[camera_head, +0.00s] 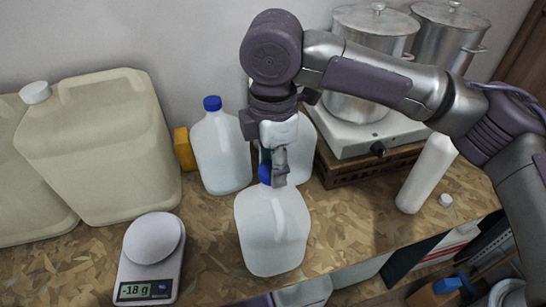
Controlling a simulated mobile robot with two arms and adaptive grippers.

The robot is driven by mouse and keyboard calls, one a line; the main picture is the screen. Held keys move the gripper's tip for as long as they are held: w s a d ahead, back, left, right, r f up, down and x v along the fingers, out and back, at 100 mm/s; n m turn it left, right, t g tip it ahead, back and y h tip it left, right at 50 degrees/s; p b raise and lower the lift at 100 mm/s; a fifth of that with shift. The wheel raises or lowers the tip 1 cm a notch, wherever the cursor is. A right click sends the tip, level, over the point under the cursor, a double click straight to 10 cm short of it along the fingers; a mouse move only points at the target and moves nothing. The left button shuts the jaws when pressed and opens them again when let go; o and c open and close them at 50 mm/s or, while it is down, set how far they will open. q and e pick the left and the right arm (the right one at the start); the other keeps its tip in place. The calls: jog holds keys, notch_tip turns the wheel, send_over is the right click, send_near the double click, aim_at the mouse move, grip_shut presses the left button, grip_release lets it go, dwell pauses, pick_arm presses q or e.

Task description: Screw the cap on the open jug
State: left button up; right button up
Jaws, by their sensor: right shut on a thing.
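A translucent white jug (272,235) stands upright near the front edge of the worktop, in the middle of the head view. A blue cap (264,174) is at its neck. My right gripper (274,172) comes down from above and is shut on this cap. The fingers hide part of the cap and the neck, so I cannot tell how well the cap sits on the thread. My left gripper is not in view.
A jug with a blue cap (222,155) stands behind to the left; another jug (302,150) is partly hidden behind my gripper. Large beige canisters (105,150) and a scale (150,260) are left. A hotplate (365,135), white bottle (428,172) and small loose white cap (446,200) are right.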

jog(key=shift+r+p, duration=0.1)
jog(key=shift+p, duration=0.55)
dwell(0.6)
jog(key=shift+f+p, duration=0.45)
jog(key=shift+f, duration=0.45)
dwell(1.3)
jog(key=shift+f+p, duration=0.3)
dwell(0.8)
jog(key=shift+r+m+p, duration=0.1)
jog(key=shift+m+p, duration=0.3)
jog(key=shift+p, duration=0.2)
jog(key=shift+s+m+p, duration=0.1)
jog(key=shift+m+p, duration=0.35)
jog(key=shift+m, duration=0.35)
jog(key=shift+f+m, duration=0.2)
jog(key=shift+m, duration=1.5)
